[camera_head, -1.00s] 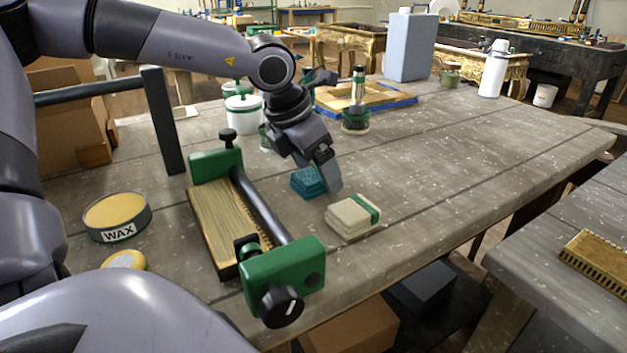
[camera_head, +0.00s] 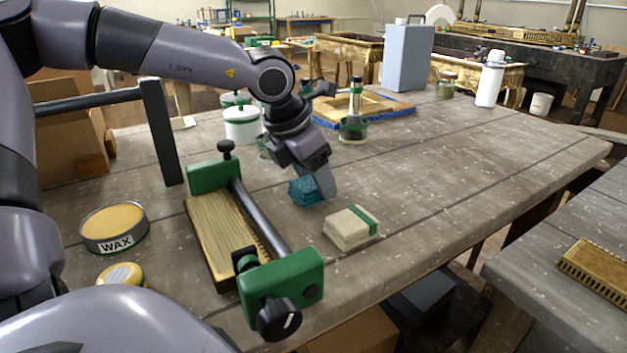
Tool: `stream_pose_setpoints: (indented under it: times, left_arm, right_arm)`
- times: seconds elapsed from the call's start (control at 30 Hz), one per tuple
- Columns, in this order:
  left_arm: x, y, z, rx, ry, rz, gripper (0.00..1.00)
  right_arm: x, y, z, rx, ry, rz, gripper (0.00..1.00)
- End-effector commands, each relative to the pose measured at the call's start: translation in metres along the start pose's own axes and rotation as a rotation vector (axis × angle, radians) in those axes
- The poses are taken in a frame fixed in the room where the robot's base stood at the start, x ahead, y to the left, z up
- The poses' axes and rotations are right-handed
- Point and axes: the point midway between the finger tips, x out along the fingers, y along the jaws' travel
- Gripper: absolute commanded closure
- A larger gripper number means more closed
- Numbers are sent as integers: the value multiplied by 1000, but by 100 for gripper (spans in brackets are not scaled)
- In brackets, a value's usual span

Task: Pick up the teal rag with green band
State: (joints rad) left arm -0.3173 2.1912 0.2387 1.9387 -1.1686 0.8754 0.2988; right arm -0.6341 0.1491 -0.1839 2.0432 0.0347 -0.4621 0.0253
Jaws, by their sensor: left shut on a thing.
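The teal rag (camera_head: 304,193) is a small folded stack near the middle of the workbench, just right of the green clamp. My left gripper (camera_head: 314,190) is down at it, pointing downward, and is shut on it. The gripper covers the rag's upper right part, and any green band on it is hidden. I cannot tell whether the rag is clear of the bench. My right gripper is not in view.
A cream rag stack with a green band (camera_head: 350,228) lies close by at the front right. A green clamp (camera_head: 279,289) with a wooden piece stands to the left.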

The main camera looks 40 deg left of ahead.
Motion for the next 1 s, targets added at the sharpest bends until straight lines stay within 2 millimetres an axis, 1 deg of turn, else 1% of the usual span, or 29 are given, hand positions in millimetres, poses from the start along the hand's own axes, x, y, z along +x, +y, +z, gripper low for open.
stream_pose_setpoints:
  times: [0.17,0.27,0.5,0.7,0.83,1.0]
  left_arm:
    - [-24,0,11,2,-5,3,70]
    - [-43,1,19,0,-6,4,70]
    - [-98,0,42,0,-5,4,70]
    - [-139,0,58,1,-3,4,70]
    - [-158,0,66,1,-3,2,70]
    - [-173,0,72,0,-1,2,70]
  right_arm:
    - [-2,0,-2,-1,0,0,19]
    - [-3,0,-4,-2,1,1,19]
    - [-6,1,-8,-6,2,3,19]
    - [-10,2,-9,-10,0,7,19]
    - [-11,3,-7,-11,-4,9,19]
    - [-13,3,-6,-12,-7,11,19]
